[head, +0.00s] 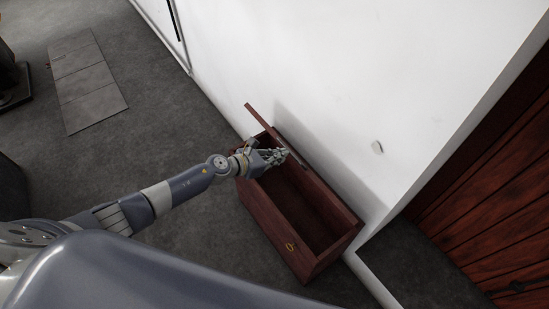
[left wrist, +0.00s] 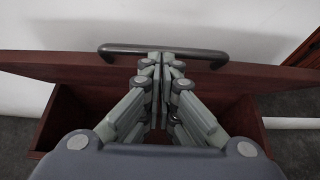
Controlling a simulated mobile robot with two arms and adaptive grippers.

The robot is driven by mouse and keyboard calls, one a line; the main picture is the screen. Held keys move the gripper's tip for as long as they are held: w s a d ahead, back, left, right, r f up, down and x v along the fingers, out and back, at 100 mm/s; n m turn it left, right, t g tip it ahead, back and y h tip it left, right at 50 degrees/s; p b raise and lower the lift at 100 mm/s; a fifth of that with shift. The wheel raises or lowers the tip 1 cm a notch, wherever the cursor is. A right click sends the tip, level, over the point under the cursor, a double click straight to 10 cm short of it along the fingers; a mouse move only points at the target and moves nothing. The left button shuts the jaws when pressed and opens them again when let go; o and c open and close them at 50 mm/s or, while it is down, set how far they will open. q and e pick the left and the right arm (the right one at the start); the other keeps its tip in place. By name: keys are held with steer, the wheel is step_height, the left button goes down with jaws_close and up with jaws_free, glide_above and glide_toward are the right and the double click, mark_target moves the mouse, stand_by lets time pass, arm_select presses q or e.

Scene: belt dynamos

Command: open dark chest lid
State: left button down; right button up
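The dark red-brown wooden chest (head: 268,217) stands on the floor by the white wall, with its inside showing. Its lid (head: 262,119) is raised on the wall side and seen nearly edge-on. In the left wrist view the lid (left wrist: 60,67) spans the picture, with a dark bar handle (left wrist: 205,53) on it. My left gripper (head: 281,155) is over the chest opening, close to the lid. Its fingers (left wrist: 164,62) are together at the middle of the handle, with nothing visible between them. Whether they touch the handle is unclear. My right gripper is out of view.
The white wall (head: 330,70) rises directly behind the chest. A brown plank door (head: 500,200) is at the right. Grey floor (head: 150,140) lies open left of the chest, with a flat grey panel (head: 88,82) farther off.

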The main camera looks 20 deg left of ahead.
arm_select(q)
steer(key=w+d+r, duration=0.1)
steer(key=w, duration=0.1)
steer(key=w+d+r, duration=0.1)
steer(key=w+d, duration=0.1)
steer(key=w+d+r+p, duration=0.1)
steer(key=w+d+r, duration=0.1)
steer(key=shift+w, duration=0.25)
steer(key=shift+w+d+r, duration=0.3)
steer(key=shift+w+d, duration=0.05)
steer(key=shift+w, duration=0.3)
steer(key=shift+w, duration=0.1)
steer(key=shift+f, duration=0.1)
